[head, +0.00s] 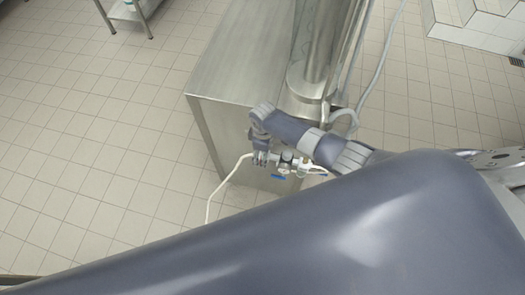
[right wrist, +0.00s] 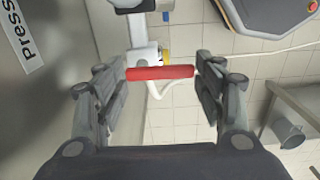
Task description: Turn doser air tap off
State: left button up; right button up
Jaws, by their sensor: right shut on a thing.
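A red tap handle (right wrist: 160,73) lies crosswise in the right wrist view, with a white and metal fitting (right wrist: 146,53) just behind it. My right gripper (right wrist: 163,76) has one finger at each end of the handle and is shut on it. In the head view my right arm reaches in from the right to the side of the steel machine (head: 235,65). There the gripper and the red handle cannot be told apart clearly among the small fittings. Blue handles (head: 278,177) show beside them. My left gripper is not in view.
A white hose (head: 217,194) hangs to the left of the fittings. A steel column (head: 318,50) with grey hoses rises from the machine. The right wrist view shows a panel (right wrist: 20,65) with a "Press" label and a steel bucket (right wrist: 291,134).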

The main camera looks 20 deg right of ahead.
dwell(0.5)
jog(key=o, duration=1.1)
jog(key=shift+c, duration=0.2)
notch_tip(320, 180, up, 12)
dwell(0.3)
